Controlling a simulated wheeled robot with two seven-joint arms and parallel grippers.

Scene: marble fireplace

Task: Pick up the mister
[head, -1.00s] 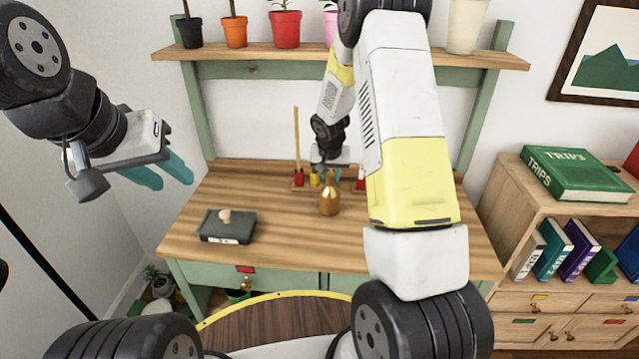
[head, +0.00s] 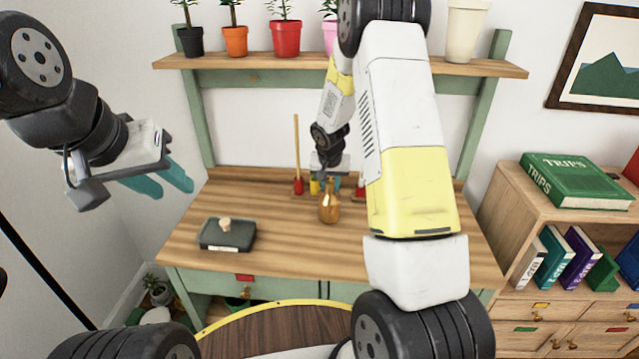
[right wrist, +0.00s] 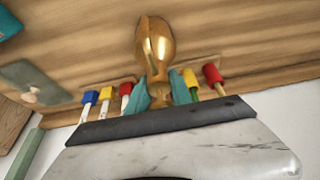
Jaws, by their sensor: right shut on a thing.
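The mister (head: 328,207) is a shiny gold bottle over the wooden workbench top in the head view. In the right wrist view the mister (right wrist: 157,45) points away from the gripper, its narrow part between the teal fingers. My right gripper (right wrist: 160,92) is shut on that narrow part. In the head view my right gripper (head: 328,181) is small and partly hidden behind its own arm and the mister. I cannot tell if the mister touches the bench. My left gripper (head: 160,181) is open and empty, in the air left of the bench.
Colour-handled tools stand in a rack (right wrist: 100,97) close behind the mister. A dark tray (head: 228,235) lies on the bench's left side. Potted plants stand on a shelf (head: 250,60) above. A bookcase (head: 515,205) is at the right. The front of the bench (head: 290,248) is clear.

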